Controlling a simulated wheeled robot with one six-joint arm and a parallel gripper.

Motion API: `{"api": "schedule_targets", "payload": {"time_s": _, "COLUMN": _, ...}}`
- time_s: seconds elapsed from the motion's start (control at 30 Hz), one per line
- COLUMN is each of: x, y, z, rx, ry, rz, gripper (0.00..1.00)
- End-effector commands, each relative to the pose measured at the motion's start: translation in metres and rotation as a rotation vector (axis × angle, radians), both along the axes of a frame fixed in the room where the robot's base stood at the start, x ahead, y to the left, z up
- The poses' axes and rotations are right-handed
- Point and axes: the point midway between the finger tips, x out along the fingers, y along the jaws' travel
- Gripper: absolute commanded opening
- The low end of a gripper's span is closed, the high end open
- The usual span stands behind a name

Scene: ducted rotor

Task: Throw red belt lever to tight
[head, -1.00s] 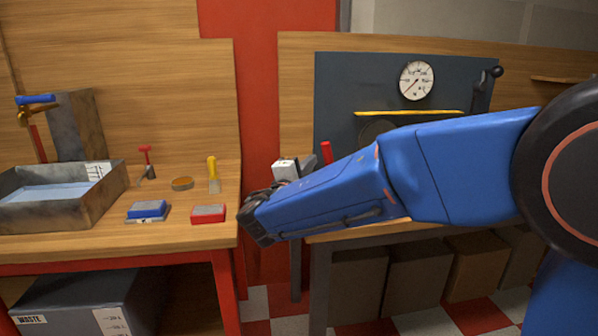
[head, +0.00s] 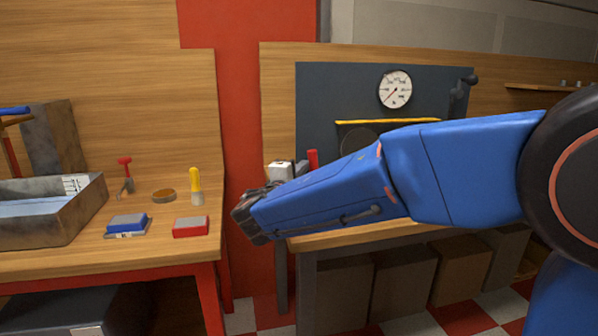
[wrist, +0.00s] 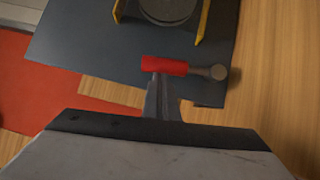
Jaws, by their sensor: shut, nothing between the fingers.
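The red belt lever (head: 313,158) stands at the near left of the dark machine panel in the head view, its lower part hidden by my arm. In the wrist view the red lever grip (wrist: 163,65) lies crosswise, with a grey rod and round end at its right. My gripper (wrist: 157,85) is shut and empty, its fingertips just below the grip's left half in that picture. I cannot tell whether they touch it. In the head view my gripper (head: 248,218) is at the left end of my blue arm, its fingertips not clear.
The dark panel (head: 318,95) carries a white gauge (head: 395,89), a yellow bar (head: 388,121) and a dark lever at upper right. The left bench (head: 90,262) holds a metal tray, a red-handled tool, a yellow-handled brush and blue and red blocks. A gap separates the benches.

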Motion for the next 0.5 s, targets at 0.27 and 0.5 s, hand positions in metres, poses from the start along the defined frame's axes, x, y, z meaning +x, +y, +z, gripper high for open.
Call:
{"api": "schedule_targets", "payload": {"time_s": 0.27, "x": 0.006, "y": -0.02, "z": 0.01, "rx": 0.198, "ry": 0.055, "rz": -0.002, "gripper": 0.0}}
{"api": "schedule_targets", "payload": {"time_s": 0.5, "x": 0.01, "y": -0.036, "z": 0.014, "rx": 0.351, "ry": 0.1, "rz": -0.002, "gripper": 0.0}}
